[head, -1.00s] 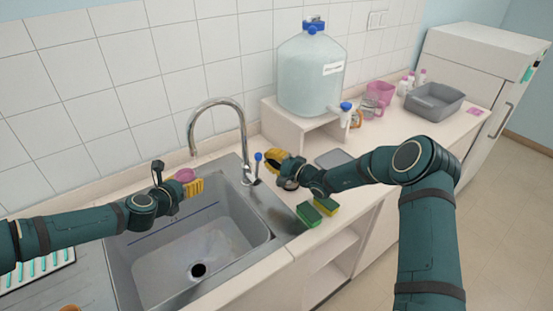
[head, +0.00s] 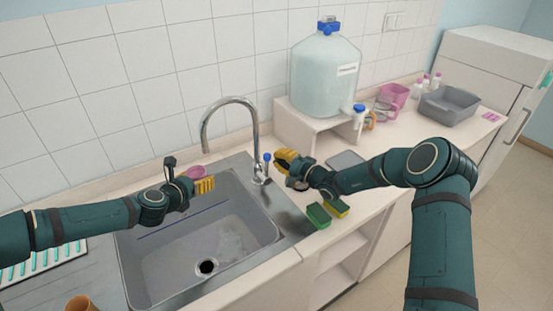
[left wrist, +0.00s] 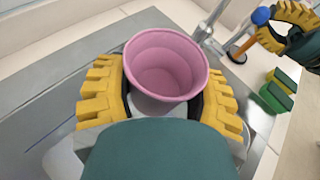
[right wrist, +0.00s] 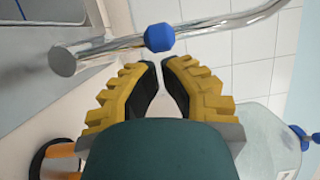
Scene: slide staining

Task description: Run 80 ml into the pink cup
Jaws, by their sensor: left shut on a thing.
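The pink cup (left wrist: 165,65) is upright in my left gripper (left wrist: 165,90), which is shut around its sides. Its inside looks empty in the left wrist view. In the head view the cup (head: 197,172) is just below the end of the curved metal tap (head: 230,99), over the back of the sink. No water stream can be made out. My right gripper (right wrist: 159,64) is nearly closed with nothing between its fingertips. Its tips are close to the blue knob (right wrist: 159,37) of the tap lever, apart from it in that view. The knob also shows in the head view (head: 267,157).
The grey sink (head: 182,257) lies below my left gripper. Green and yellow sponges (head: 318,215) lie on the counter right of it. A large water bottle (head: 324,75) with a spigot stands on a riser behind. A grey tub (head: 447,103) is farther right. An orange cup (head: 80,303) is at lower left.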

